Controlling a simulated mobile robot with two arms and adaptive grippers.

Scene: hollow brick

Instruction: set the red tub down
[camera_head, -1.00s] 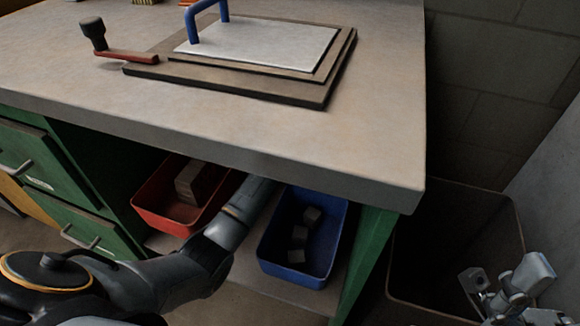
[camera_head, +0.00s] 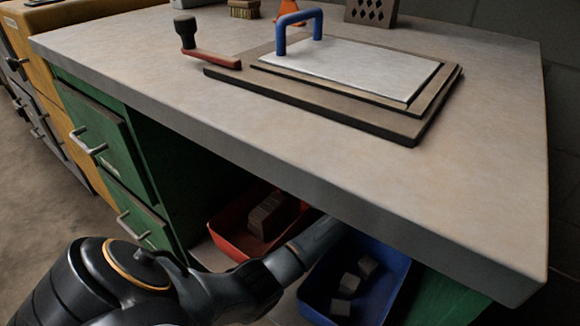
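The red tub (camera_head: 226,238) sits on the low shelf under the workbench, left of a blue tub. A brown brick-like block (camera_head: 268,215) lies in it. My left arm comes in from the bottom left and reaches under the benchtop between the two tubs. Its gripper is hidden beneath the benchtop, so I cannot see whether it touches the red tub. My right gripper is out of the picture.
The benchtop (camera_head: 240,120) overhangs the shelf. On it are a board with a white plate (camera_head: 350,68) and blue handle, and a red-handled tool (camera_head: 212,58). Green drawers (camera_head: 95,135) stand at left.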

